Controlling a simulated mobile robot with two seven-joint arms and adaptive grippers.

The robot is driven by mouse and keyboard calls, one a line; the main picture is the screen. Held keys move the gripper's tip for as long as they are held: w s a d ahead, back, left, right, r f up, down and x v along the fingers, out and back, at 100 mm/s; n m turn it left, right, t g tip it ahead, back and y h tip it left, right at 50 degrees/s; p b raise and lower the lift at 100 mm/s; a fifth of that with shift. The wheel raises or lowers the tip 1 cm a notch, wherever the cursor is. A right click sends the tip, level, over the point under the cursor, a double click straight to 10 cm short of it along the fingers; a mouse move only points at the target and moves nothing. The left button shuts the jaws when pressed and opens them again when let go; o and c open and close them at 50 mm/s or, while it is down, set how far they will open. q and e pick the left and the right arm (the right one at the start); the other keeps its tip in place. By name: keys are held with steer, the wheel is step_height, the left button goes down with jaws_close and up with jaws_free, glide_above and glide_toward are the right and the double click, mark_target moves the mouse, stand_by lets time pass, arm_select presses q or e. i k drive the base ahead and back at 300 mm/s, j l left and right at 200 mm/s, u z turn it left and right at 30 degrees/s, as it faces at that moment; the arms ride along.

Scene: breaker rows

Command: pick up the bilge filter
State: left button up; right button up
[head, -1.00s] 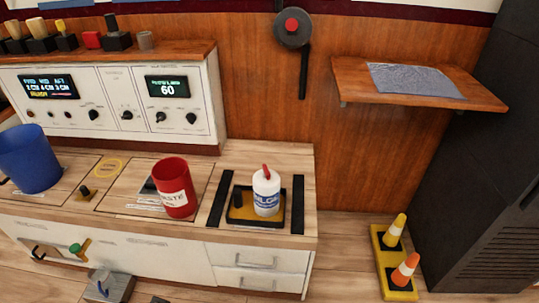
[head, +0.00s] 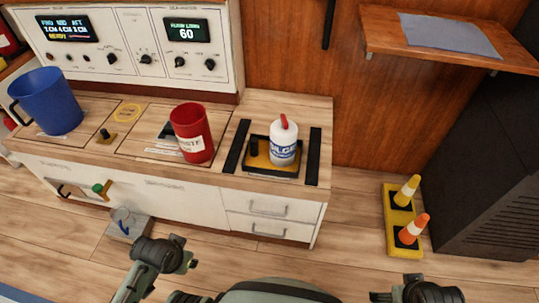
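The bilge filter (head: 284,142) is a white canister with a blue-lettered label and a red top. It stands upright on a yellow and black tray (head: 258,170) at the right end of the wooden counter, between two black strips. Dark parts of my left arm (head: 160,256) show at the lower left, in front of the counter and well apart from the filter. Dark parts of my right arm (head: 420,291) show at the bottom right edge, partly cut off. The fingers of both grippers cannot be made out clearly. Nothing touches the filter.
A red waste cup (head: 191,134) stands left of the filter, with a blue mug (head: 47,101) farther left. Yellow and orange cones (head: 411,230) on a yellow base stand on the floor at right. A wooden shelf (head: 390,44) juts from the wall.

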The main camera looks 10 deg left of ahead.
mark_target(283, 143)
steer(key=i+l+u, duration=0.2)
steer(key=l+u, duration=0.15)
steer(key=l, duration=0.5)
steer(key=l+u, duration=0.4)
steer(key=l, duration=0.5)
